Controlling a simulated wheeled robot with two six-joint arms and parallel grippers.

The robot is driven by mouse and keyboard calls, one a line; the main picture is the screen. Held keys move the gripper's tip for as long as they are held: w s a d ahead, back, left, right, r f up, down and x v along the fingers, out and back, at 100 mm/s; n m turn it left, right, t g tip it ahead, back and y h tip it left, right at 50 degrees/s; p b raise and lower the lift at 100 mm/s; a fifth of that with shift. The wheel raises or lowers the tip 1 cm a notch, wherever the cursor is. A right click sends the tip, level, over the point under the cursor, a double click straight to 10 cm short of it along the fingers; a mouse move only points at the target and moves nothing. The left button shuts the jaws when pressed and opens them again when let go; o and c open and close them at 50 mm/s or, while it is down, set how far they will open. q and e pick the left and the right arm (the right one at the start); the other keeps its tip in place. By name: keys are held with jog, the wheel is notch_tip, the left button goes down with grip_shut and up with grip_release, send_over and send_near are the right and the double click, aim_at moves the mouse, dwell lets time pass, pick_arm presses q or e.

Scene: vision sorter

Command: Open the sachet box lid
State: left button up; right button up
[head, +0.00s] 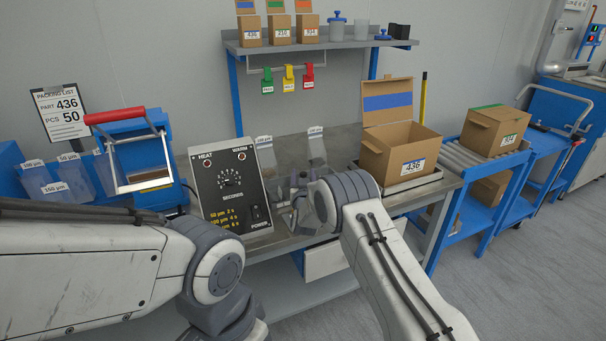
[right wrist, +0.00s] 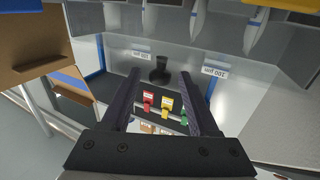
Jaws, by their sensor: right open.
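My right gripper (head: 297,190) is low over the bench, right of the heat sealer, and partly hidden by its own wrist. In the right wrist view its two dark fingers (right wrist: 160,82) are apart. A black knob (right wrist: 161,66) shows between and beyond the fingertips; I cannot tell if they touch it. A dark surface and clear panels labelled 100 µm lie around it. In the head view two clear labelled panels (head: 317,150) stand behind the gripper. I cannot make out the lid's edges or whether it is open. My left gripper is out of view.
The heat sealer (head: 231,187) stands close left of my right gripper. An open carton marked 436 (head: 389,162) is to the right. Red, yellow and green tags (head: 288,78) hang below the shelf (head: 300,46). A red-handled blue frame (head: 135,150) is at left.

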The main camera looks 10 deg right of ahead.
jog(key=shift+w+d, duration=0.1)
jog(key=shift+w, duration=0.45)
grip_shut()
dwell(1.1)
